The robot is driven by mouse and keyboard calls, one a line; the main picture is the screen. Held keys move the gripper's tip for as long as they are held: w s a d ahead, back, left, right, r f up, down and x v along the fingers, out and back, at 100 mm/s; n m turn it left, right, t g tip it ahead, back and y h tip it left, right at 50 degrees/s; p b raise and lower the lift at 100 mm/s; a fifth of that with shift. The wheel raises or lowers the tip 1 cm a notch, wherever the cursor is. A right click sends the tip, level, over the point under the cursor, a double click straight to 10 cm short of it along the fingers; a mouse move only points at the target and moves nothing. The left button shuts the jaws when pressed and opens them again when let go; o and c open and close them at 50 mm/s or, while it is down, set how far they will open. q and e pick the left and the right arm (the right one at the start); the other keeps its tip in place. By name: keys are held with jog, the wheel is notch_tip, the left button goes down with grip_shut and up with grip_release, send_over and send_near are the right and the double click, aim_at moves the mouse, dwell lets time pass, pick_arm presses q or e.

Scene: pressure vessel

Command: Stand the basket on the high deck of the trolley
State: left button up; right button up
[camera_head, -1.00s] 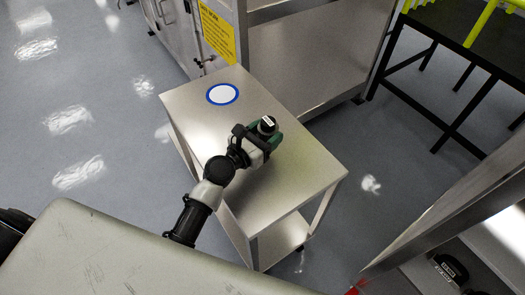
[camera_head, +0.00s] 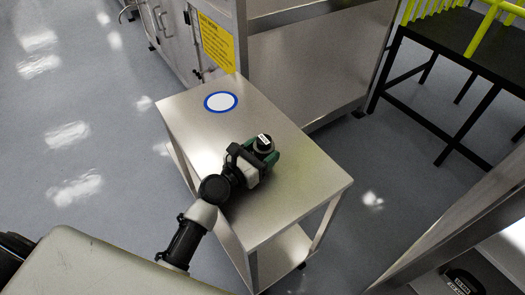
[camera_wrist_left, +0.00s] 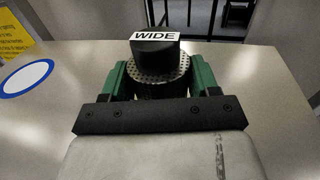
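The basket (camera_wrist_left: 160,70) is a dark perforated cylinder with a black top and a white label reading WIDE. It also shows in the head view (camera_head: 264,143). My left gripper (camera_head: 262,159) has its green fingers closed on both sides of it and holds it upright. The trolley's high deck (camera_head: 290,185) is a bare steel top below the basket. I cannot tell whether the basket's bottom touches the deck, as the gripper hides it. A white disc with a blue ring (camera_head: 221,102) lies flat at the deck's far left end. My right gripper is not in view.
The trolley's lower shelf (camera_head: 280,258) shows beneath the deck. A steel cabinet with a yellow sign (camera_head: 216,43) stands behind. A black table with yellow rails (camera_head: 465,45) is at the right. A black labelled object (camera_head: 462,284) shows lower right. Most of the deck is clear.

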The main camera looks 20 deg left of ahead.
pick_arm(q)
jog(key=o, duration=0.3)
jog(key=shift+o, duration=0.2)
jog(key=shift+r, duration=0.1)
jog(key=b+v, duration=0.1)
jog(key=v, duration=1)
jog(key=shift+b, duration=0.3)
jog(key=shift+s+a+r, duration=0.15)
jog(key=shift+s+a, duration=0.1)
jog(key=shift+s, duration=0.25)
